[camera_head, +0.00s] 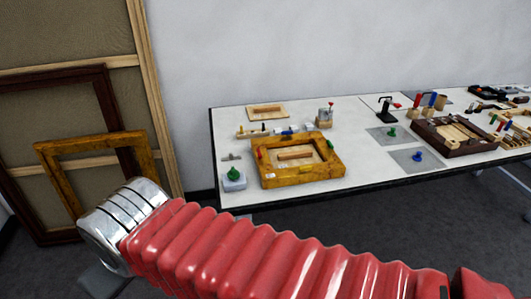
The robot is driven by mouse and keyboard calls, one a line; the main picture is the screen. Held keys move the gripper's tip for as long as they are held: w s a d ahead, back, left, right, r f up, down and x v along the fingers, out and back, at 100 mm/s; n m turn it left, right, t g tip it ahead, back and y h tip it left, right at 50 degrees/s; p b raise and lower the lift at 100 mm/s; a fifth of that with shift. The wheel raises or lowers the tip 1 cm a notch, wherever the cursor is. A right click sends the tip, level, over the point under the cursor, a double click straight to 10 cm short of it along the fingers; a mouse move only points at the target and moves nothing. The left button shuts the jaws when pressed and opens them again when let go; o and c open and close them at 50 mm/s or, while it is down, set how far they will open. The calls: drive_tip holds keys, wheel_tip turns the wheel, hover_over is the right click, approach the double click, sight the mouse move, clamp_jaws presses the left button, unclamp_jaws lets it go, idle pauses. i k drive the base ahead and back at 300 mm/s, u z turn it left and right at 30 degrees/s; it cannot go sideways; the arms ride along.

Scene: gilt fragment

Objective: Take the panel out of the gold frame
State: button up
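A gold frame (323,170) lies flat on the white table, left of its middle. Inside its opening is a pale wooden panel (296,164) with a brown bar across it. My arm, in red ribbed bellows with a silver joint, crosses the foreground below the table, well apart from the frame. My gripper's fingers do not show.
A green-knobbed block (234,179) stands close left of the frame. Behind it are a row of small tools and a small wooden panel (267,111). Grey mats (389,138) and a dark tray (459,151) lie to the right. Larger frames lean at left, including an empty golden one (92,144).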

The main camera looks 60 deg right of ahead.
sight(296, 155)
drive_tip(key=i, duration=0.9)
drive_tip(key=z, duration=0.5)
drive_tip(key=i, duration=0.55)
drive_tip(key=z, duration=0.4)
